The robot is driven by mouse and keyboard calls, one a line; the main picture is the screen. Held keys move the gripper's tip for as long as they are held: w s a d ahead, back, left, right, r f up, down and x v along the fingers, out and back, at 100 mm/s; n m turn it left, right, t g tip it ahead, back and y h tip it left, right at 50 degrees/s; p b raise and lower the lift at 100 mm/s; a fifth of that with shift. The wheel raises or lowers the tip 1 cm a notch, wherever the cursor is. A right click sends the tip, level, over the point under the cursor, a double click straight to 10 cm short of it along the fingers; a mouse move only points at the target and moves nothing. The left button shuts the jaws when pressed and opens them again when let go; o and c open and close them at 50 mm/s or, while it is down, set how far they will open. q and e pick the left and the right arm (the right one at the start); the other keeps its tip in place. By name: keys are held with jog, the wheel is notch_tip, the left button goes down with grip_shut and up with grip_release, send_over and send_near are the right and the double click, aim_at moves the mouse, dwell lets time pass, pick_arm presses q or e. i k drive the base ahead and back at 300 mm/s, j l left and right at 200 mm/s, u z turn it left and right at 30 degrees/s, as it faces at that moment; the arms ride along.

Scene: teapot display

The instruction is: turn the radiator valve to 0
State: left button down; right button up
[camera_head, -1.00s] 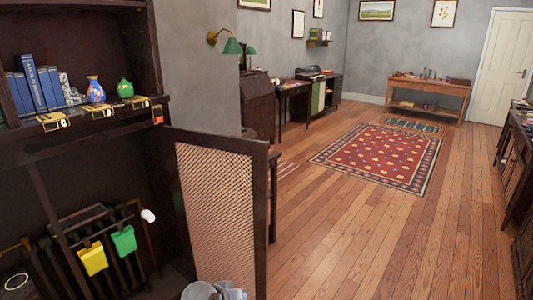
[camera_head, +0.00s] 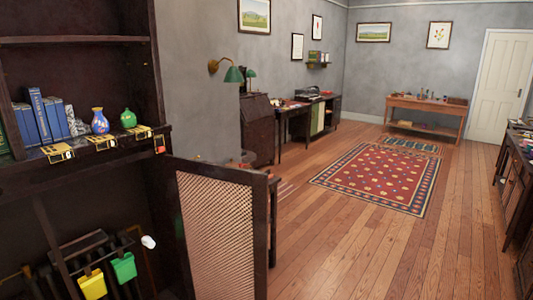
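The radiator valve (camera_head: 148,242) is a small white knob at the upper right end of the dark radiator (camera_head: 111,287), inside the open lower cabinet at the lower left. Its number marks are too small to read. The radiator is partly cut off by the bottom edge of the picture. A yellow container (camera_head: 92,285) and a green container (camera_head: 124,267) hang on its front. Neither of my grippers is in view.
The open cabinet door (camera_head: 222,225) with a mesh panel stands just right of the valve. Above is a shelf with blue books (camera_head: 39,117), a blue vase (camera_head: 99,121) and a green pot (camera_head: 128,118). Wooden floor (camera_head: 330,255) and a red rug (camera_head: 380,178) lie clear to the right.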

aim_at(147, 241)
jog(key=i+l+u, duration=0.95)
jog(key=l, duration=0.15)
jog(key=i+l+u, duration=0.2)
jog(key=l, duration=0.2)
jog(key=i+l+u, duration=0.25)
jog(key=l, duration=0.15)
jog(key=l+u, duration=0.2)
jog(key=l, duration=0.2)
jog(key=l+u, duration=0.25)
jog(key=l, duration=0.15)
jog(key=l+u, duration=0.2)
jog(key=l, duration=0.2)
jog(key=k+l+u, duration=0.15)
jog(key=l, duration=0.25)
jog(key=l+u, duration=0.2)
jog(key=l, duration=0.2)
jog(key=k+l+u, duration=0.15)
jog(key=l, duration=0.2)
jog(key=k+l+u, duration=0.2)
jog(key=l, duration=0.15)
jog(key=k, duration=0.1)
